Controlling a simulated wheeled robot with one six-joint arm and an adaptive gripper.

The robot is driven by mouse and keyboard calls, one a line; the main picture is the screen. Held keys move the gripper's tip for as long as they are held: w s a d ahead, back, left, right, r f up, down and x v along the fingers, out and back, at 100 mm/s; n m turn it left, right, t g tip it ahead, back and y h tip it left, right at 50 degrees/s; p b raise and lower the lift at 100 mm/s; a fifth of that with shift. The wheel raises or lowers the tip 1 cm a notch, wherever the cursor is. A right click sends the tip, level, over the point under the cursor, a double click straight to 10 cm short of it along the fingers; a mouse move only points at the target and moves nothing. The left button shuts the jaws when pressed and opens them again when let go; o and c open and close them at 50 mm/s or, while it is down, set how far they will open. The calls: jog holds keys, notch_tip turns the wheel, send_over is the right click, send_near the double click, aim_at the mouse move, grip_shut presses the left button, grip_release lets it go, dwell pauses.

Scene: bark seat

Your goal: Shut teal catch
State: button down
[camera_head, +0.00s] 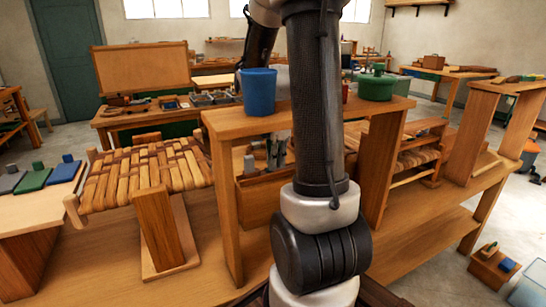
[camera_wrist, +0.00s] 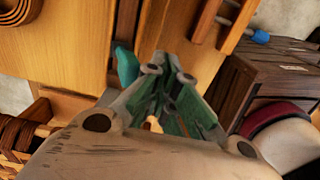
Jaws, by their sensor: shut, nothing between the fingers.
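A teal piece, which looks like the catch (camera_wrist: 127,65), shows in the wrist view against the edge of an upright wooden panel (camera_wrist: 75,40). My gripper (camera_wrist: 168,65) is shut and empty, its green-grey fingers drawn together. Its tips are just right of the teal piece in the picture; I cannot tell whether they touch it. The lower part of the teal piece is hidden behind a finger. I cannot make out the catch in the head view, where my arm covers the middle of the bench.
In the head view, a blue cup (camera_head: 259,91) and a green pot (camera_head: 376,86) stand on the raised wooden shelf (camera_head: 225,122). A woven bark seat (camera_head: 140,177) is to the left. In the wrist view, a dark slatted crate (camera_wrist: 262,80) is at the right.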

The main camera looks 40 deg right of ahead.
jog(key=shift+w+f, duration=0.1)
jog(key=shift+w, duration=0.05)
jog(key=shift+w+d, duration=0.2)
jog(key=shift+w, duration=0.5)
jog(key=shift+w+d, duration=0.2)
jog(key=shift+w, duration=0.5)
jog(key=shift+w+d, duration=0.2)
jog(key=shift+w, duration=0.5)
jog(key=shift+s+a+r, duration=0.1)
jog(key=shift+s+r, duration=0.15)
jog(key=shift+r, duration=1.1)
jog(key=shift+s+a+r, duration=0.1)
jog(key=shift+s+r, duration=0.2)
jog(key=shift+r, duration=1.05)
jog(key=shift+s+r, duration=0.25)
jog(key=shift+r, duration=1.1)
jog(key=shift+a, duration=0.1)
